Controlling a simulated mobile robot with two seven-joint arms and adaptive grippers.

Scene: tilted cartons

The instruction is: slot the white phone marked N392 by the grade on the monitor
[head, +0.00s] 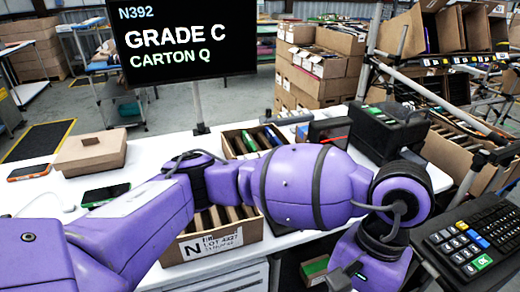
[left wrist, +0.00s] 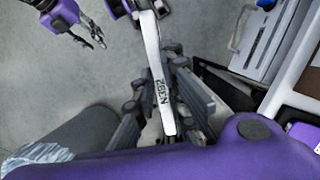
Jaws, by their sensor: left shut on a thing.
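The monitor (head: 185,45) reads N392, GRADE C, CARTON Q. The white phone marked N392 (left wrist: 160,85) shows in the left wrist view as a long narrow white strip. My left gripper (left wrist: 160,75) is shut on it, with dark fingers on both sides. In the head view my left arm crosses the table, and its gripper is not clearly visible. A slotted carton (head: 210,243) bears the letter N on its label. Behind my arm, slots with green and blue phones (head: 250,140) show. No Q label is readable. My right gripper (left wrist: 95,40) is open and empty over the floor.
A black device (head: 375,130) stands behind my arm. A keypad terminal (head: 470,240) is at right.

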